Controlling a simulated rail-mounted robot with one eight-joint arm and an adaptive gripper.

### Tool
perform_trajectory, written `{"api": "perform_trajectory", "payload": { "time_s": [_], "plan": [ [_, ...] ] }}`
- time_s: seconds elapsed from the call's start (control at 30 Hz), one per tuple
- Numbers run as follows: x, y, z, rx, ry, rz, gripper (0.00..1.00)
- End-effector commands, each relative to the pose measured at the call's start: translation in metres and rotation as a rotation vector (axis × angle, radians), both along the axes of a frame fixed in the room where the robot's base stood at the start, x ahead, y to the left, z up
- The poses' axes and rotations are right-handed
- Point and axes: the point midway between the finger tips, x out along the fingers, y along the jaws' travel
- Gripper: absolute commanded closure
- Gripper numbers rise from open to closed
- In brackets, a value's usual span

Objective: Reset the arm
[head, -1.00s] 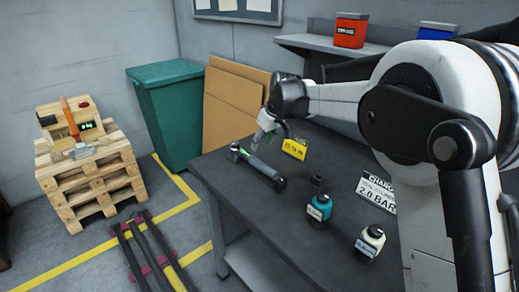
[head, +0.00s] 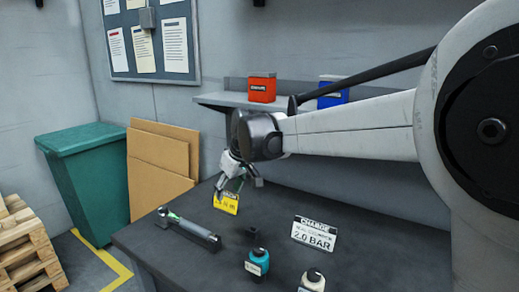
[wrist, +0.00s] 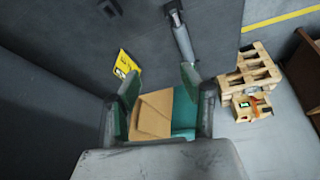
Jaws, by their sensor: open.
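My arm reaches in from the right in the head view and ends over the dark workbench (head: 150,248). My gripper (head: 232,196) hangs above the bench near its back edge, with its fingers apart and nothing between them. In the wrist view my gripper (wrist: 160,85) also shows two spread fingers with green inner pads. A grey cylinder (head: 190,230) lies on the bench, below and left of my gripper, apart from it. The cylinder also shows in the wrist view (wrist: 184,40).
A yellow sign (head: 227,203) stands close behind my gripper. A white "CHARGE 2.0 BAR" sign (head: 314,234), a teal bottle (head: 257,262) and a white bottle (head: 312,281) stand to the right. A shelf with red (head: 262,88) and blue (head: 333,93) boxes is behind. A green bin (head: 88,180) and cardboard (head: 160,165) stand left.

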Motion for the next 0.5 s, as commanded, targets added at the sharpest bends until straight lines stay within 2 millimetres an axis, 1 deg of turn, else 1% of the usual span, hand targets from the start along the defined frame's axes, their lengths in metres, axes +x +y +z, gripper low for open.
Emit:
{"api": "perform_trajectory", "payload": {
  "time_s": [0.03, 0.2, 0.37, 0.5],
  "plan": [
    [-0.011, -0.018, 0.008, 0.002, -0.005, -0.031, 0.58],
    [-0.046, -0.068, 0.026, 0.009, -0.024, -0.131, 0.58],
    [-0.083, -0.113, 0.036, 0.017, -0.042, -0.223, 0.58],
    [-0.118, -0.148, 0.04, 0.025, -0.058, -0.305, 0.58]
  ]
}}
